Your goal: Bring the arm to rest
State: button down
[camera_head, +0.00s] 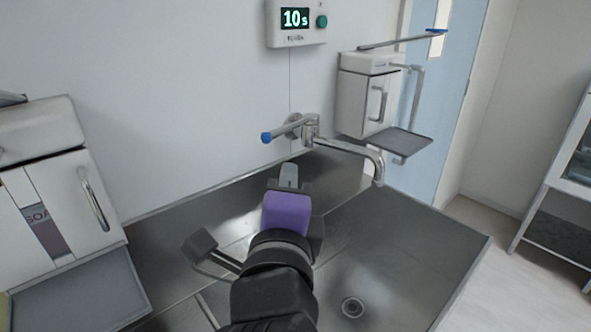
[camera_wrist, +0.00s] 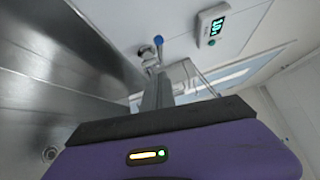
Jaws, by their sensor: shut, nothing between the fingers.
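My arm reaches forward over the metal sink, with its purple wrist section near the middle of the head view. My gripper (camera_head: 289,172) is at the far end, just below and left of the faucet (camera_head: 345,150). Its fingers are together and hold nothing. In the wrist view my gripper (camera_wrist: 157,88) points up the picture toward the wall, with the blue-tipped faucet lever (camera_wrist: 158,40) just beyond it. In the head view the gap between fingertips and faucet is small; I cannot tell its exact size.
A timer (camera_head: 296,22) on the wall reads 10s. A soap dispenser (camera_head: 55,180) with a tray is at left, another dispenser (camera_head: 368,95) with a lever at back right. The sink (camera_head: 420,245) has a drain (camera_head: 352,307) and open room at right. A cabinet stands far right.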

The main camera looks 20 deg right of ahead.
jog(key=a+r+n+t+y, duration=0.4)
jog(key=a+n, duration=0.3)
jog(key=n, duration=0.4)
jog(key=s+a+f+n+y, duration=0.1)
jog(key=s+f+n+y, duration=0.25)
jog(key=f+n, duration=0.25)
jog(key=s+f+n+y, duration=0.3)
jog(key=f+n+y, duration=0.1)
jog(key=f+n, duration=0.2)
jog(key=s+d+f+g+h, duration=0.1)
jog(key=s+d+f, duration=0.3)
jog(key=s, duration=0.5)
jog(key=s+d+f+n+g+h, duration=0.1)
jog(key=s+d+f+g, duration=0.2)
jog(key=s+f, duration=0.6)
jog(key=s+d+f+g+h, duration=0.1)
jog(key=s+d+f, duration=0.4)
jog(key=s, duration=0.5)
jog(key=shift+d+f+n+g, duration=0.35)
jog(key=shift+f+n+g, duration=0.05)
jog(key=shift+f, duration=0.5)
jog(key=shift+h, duration=0.25)
